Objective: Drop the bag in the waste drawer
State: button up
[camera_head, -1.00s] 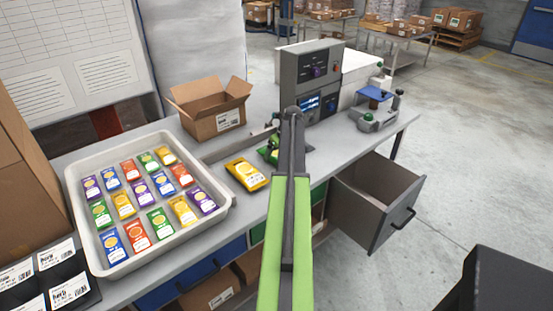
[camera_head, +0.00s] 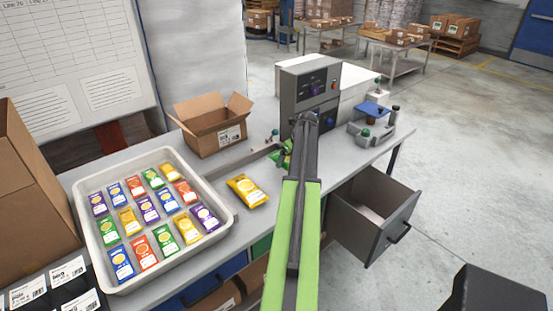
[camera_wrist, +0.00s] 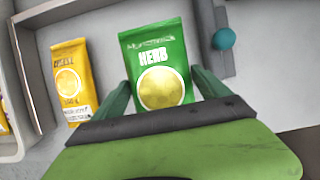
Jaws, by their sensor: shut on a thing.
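A green bag labelled HERB (camera_wrist: 158,68) lies between the two fingers of my gripper (camera_wrist: 160,90) in the wrist view. My gripper is shut on it. In the head view only a bit of the green bag (camera_head: 285,156) shows left of my arm, over the worktop by the grey machine; my arm hides the rest. I cannot tell whether the bag touches the worktop. The waste drawer (camera_head: 379,241) is a grey drawer pulled open under the right end of the bench. The inside that shows looks empty.
A white tray (camera_head: 226,219) with rows of coloured bags stands on the left of the bench. A yellow bag (camera_head: 247,190) lies beside it. An open carton (camera_head: 215,140), a grey weigher (camera_head: 311,86) and a small device (camera_head: 372,134) stand behind.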

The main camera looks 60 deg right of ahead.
jog(key=s+r, duration=0.1)
jog(key=s+d+r+p, duration=0.1)
jog(key=s, duration=0.1)
jog(key=s+r+p, duration=0.1)
jog(key=s, duration=0.1)
jog(key=shift+d+r, duration=0.25)
jog(key=shift+d, duration=0.05)
jog(key=shift+s+d+r+p, duration=0.2)
jog(key=shift+s+p, duration=0.15)
jog(key=shift+s, duration=0.15)
